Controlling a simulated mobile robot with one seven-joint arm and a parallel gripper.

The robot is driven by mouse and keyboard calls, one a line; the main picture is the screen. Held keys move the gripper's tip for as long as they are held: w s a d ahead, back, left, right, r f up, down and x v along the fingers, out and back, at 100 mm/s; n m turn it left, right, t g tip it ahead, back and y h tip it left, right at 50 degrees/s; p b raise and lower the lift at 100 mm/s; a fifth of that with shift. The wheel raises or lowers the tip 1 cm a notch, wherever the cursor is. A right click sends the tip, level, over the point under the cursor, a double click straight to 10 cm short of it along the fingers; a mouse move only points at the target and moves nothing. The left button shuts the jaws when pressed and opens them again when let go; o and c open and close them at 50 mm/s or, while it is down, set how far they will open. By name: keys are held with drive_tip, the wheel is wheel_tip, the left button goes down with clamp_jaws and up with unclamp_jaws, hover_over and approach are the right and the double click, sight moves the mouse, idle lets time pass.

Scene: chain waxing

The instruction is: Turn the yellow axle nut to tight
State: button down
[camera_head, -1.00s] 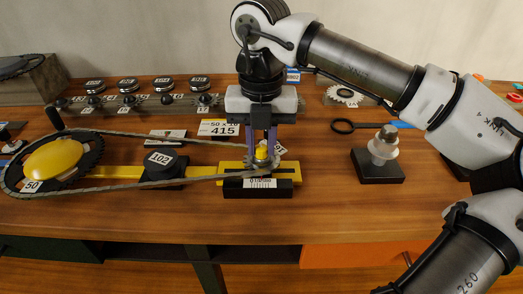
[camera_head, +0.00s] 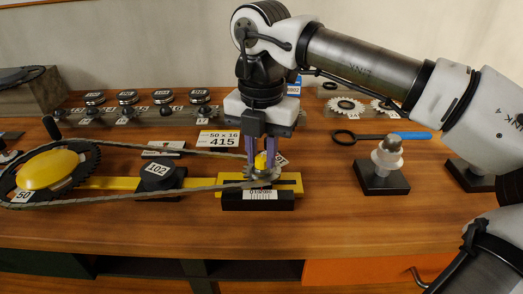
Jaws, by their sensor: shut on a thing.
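The yellow axle nut (camera_head: 261,161) sits on top of the axle at the right end of the yellow bar. My gripper (camera_head: 263,160) points straight down over it, with its two purple fingers on either side of the nut. The fingers are shut on the nut. Under the nut is a small toothed sprocket (camera_head: 262,173) with the chain (camera_head: 170,197) running around it to the large chainring with a yellow hub (camera_head: 47,170) at the left. A black block with a white scale label (camera_head: 262,193) lies in front of the axle. How tight the nut is cannot be told.
A black block marked 102 (camera_head: 158,173) stands on the yellow bar. A card reading 415 (camera_head: 218,138) lies behind. A stand with white rollers (camera_head: 387,159) and a blue-handled ring tool (camera_head: 408,135) are to the right. The front of the wooden table (camera_head: 190,228) is clear.

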sight(261, 157)
drive_tip(key=c, duration=1.2)
unclamp_jaws()
drive_tip(key=shift+c, duration=0.2)
wheel_tip(261, 157, up, 14)
drive_tip(key=shift+p, duration=0.4)
drive_tip(key=shift+f, duration=0.1)
